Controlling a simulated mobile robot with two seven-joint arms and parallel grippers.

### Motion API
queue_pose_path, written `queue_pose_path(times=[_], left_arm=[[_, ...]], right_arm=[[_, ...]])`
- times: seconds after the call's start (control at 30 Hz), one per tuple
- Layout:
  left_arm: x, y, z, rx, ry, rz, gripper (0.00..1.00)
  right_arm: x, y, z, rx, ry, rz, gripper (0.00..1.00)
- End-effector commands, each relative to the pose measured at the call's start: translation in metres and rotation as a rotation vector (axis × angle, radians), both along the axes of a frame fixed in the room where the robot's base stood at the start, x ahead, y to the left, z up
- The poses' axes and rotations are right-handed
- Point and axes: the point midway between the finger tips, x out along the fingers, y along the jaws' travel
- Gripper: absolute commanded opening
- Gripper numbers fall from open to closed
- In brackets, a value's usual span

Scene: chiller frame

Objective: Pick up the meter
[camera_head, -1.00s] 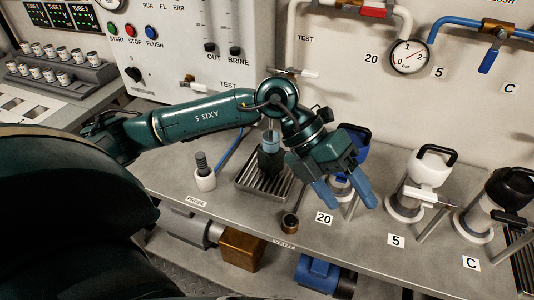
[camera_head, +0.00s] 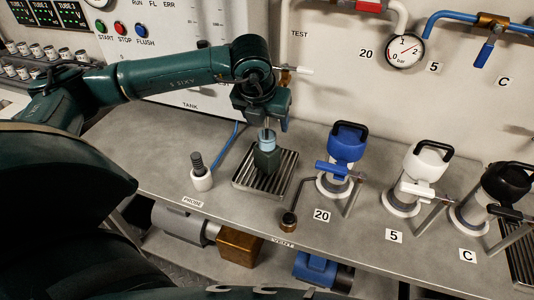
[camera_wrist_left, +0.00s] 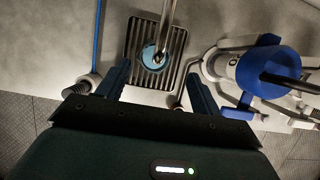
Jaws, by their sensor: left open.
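Nothing in view is clearly marked as a hand-held meter. A round dial gauge (camera_head: 405,51) is on the wall pipe at upper right. A dark green body with a light blue top (camera_head: 267,157) stands on the slatted drip tray (camera_head: 250,184); I cannot tell if it is the meter. In the left wrist view its light blue top (camera_wrist_left: 152,57) shows below a metal spout. My left gripper (camera_head: 270,121) is above and behind it, partly hidden by its own wrist. In the wrist view its fingers (camera_wrist_left: 158,72) are apart and empty. My right gripper is not in view.
A black ribbed probe (camera_head: 198,165) sits in a white holder left of the tray. A small cup on a bent arm (camera_head: 289,222) stands at the front. Blue (camera_head: 347,145), white (camera_head: 425,164) and black (camera_head: 507,183) handled fittings line the right. Bare counter lies around the probe.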

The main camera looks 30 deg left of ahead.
Motion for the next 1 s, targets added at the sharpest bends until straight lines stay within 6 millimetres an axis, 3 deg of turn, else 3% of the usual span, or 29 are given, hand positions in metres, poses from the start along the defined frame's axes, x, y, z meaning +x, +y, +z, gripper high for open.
queue_pose_path(times=[0.4, 0.67, 1.0], left_arm=[[0.015, 0.011, -0.046, -0.002, 0.002, 0.001, 0.66], [0.016, 0.011, -0.049, -0.002, 0.0, -0.001, 0.66], [0.016, 0.012, -0.049, -0.002, 0.001, -0.001, 0.39]], right_arm=[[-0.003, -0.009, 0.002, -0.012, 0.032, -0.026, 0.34], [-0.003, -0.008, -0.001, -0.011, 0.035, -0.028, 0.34], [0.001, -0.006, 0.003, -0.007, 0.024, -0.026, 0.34]])
